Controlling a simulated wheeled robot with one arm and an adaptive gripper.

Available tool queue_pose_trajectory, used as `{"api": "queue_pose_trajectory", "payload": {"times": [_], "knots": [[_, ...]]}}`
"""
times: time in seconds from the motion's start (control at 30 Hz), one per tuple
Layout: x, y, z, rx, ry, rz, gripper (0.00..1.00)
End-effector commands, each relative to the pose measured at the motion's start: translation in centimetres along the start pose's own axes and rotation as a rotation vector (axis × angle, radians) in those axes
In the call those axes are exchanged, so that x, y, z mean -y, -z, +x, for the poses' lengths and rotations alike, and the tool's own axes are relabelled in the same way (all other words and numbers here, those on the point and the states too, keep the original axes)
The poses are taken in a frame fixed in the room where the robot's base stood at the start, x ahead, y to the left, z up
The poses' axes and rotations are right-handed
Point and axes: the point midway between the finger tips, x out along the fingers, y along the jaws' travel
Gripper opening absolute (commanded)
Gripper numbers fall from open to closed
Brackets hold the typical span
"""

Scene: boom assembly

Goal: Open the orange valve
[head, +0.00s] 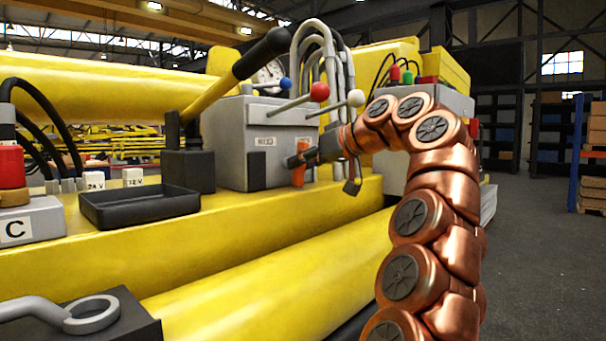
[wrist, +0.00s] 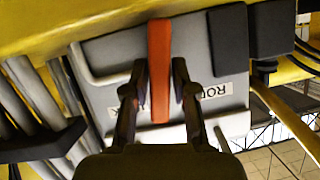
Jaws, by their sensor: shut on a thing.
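The orange valve (head: 300,165) is a short orange handle low at the front right of a grey control box (head: 231,135) in the head view. It also shows in the wrist view (wrist: 160,60) as a long orange bar running between my fingers. My gripper (head: 301,158) reaches it from the right in the head view. In the wrist view my gripper (wrist: 159,88) has one finger on each side of the orange handle and is shut on it. The handle's mounting on the box is partly hidden by my gripper.
Levers with red (head: 319,92), white (head: 355,98) and blue (head: 285,84) knobs stick out above the box. Grey hoses (head: 318,50) arch behind my gripper. A black tray (head: 139,205) lies left on the yellow beam (head: 275,260). Open floor lies to the right.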

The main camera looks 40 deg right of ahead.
Motion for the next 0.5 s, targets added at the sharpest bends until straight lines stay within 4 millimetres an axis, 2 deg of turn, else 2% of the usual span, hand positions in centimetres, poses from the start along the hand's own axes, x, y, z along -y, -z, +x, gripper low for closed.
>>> {"api": "queue_pose_trajectory", "payload": {"times": [0.2, 0.5], "knots": [[0.06, -0.18, 0.07, -0.001, -0.048, -0.114, 0.0], [0.1, -0.06, 0.02, 0.0, -0.077, -0.186, 0.0]]}}
